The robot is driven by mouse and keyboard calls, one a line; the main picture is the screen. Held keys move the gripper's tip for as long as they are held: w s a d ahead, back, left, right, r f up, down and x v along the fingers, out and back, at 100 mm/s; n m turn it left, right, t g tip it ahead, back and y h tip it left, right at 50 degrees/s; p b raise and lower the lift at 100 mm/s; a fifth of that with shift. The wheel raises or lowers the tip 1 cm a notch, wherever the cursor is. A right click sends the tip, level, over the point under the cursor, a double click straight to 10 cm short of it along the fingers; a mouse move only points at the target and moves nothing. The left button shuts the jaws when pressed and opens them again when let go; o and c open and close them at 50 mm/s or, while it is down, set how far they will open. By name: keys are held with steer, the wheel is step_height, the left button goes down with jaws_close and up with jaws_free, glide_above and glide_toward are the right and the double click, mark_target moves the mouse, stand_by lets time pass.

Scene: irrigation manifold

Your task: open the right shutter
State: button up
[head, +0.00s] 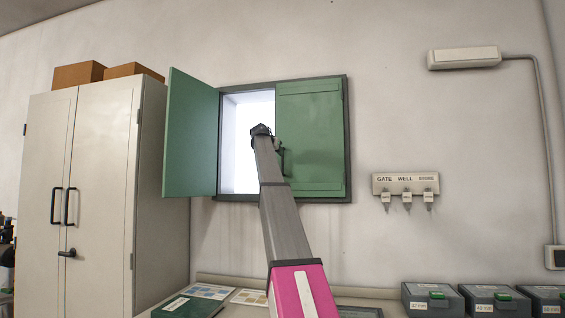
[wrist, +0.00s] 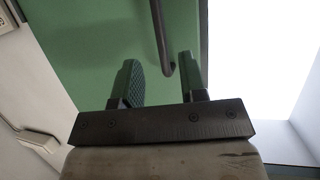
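The right shutter (head: 312,135) is a green panel, closed in the right half of the dark window frame. Its dark bar handle (head: 282,160) is near its left edge, partly behind my arm. In the wrist view the shutter (wrist: 95,40) fills the upper left and the handle (wrist: 160,35) ends in a bend between my fingers. My gripper (wrist: 160,78) is open, its two green-padded fingers apart on either side of the handle's end; contact cannot be told. In the head view my gripper (head: 264,132) is small at the opening, beside the shutter's left edge.
The left shutter (head: 191,134) stands swung open, with a bright recess (head: 242,150) behind. A tall cabinet (head: 95,190) is at left. A labelled key rack (head: 405,183) and a lamp (head: 464,58) are on the wall at right. Boxes (head: 433,299) line the bench below.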

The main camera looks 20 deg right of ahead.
steer(key=x, duration=0.8)
steer(key=shift+w+f, duration=0.1)
jaws_close()
